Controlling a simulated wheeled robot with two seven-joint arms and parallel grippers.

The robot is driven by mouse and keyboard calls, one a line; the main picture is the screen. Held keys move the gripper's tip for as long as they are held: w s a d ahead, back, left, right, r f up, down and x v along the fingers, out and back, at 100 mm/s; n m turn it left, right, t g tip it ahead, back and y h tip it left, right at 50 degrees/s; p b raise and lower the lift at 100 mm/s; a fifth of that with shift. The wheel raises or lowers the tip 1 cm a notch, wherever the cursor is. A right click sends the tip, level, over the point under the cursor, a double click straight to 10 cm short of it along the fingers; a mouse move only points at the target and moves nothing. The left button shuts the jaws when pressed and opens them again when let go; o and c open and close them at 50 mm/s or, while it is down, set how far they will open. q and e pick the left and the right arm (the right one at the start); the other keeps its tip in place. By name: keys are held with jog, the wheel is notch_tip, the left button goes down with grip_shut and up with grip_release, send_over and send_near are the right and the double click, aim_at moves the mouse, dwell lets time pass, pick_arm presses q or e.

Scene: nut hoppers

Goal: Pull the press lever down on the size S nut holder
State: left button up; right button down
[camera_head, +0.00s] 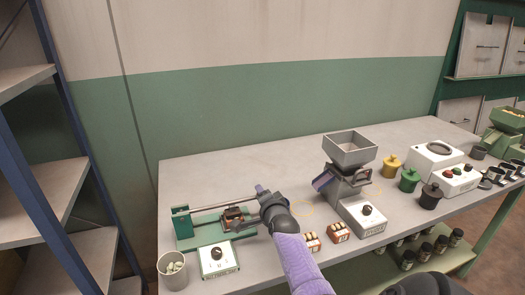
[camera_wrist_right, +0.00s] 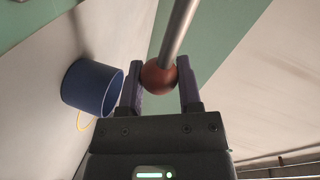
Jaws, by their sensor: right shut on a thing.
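A green press fixture (camera_head: 184,224) stands at the left end of the table, with a brown-red block in its middle. A thin metal lever rod (camera_head: 215,205) runs from its left post toward my right gripper. My right gripper (camera_head: 262,190) is at the right side of this fixture. In the right wrist view, the gripper (camera_wrist_right: 160,85) is shut on a red ball knob (camera_wrist_right: 158,77) at the end of the metal rod (camera_wrist_right: 180,30). The knob is hidden in the head view. A white control box (camera_head: 218,262) sits in front; its label is too small to read. My left gripper is not in view.
A cup of light pieces (camera_head: 172,272) stands at the front left corner. Small boxes (camera_head: 338,233) and a grey hopper machine (camera_head: 350,150) are to the right. A blue cylinder (camera_wrist_right: 92,88) shows beside the gripper in the wrist view. The table's back is clear.

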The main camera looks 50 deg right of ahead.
jog(key=shift+a+f, duration=0.15)
jog(key=shift+f, duration=0.2)
jog(key=c, duration=0.7)
grip_release()
jog(key=shift+c, duration=0.2)
jog(key=shift+o, duration=2.3)
jog(key=shift+r, duration=0.1)
pick_arm(q)
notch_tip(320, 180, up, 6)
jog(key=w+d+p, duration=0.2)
jog(key=p, duration=0.3)
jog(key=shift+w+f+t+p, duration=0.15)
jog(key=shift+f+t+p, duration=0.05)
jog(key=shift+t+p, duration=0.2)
pick_arm(e)
jog(key=v, duration=0.9)
jog(key=shift+s, duration=0.35)
jog(key=shift+a+r, duration=0.15)
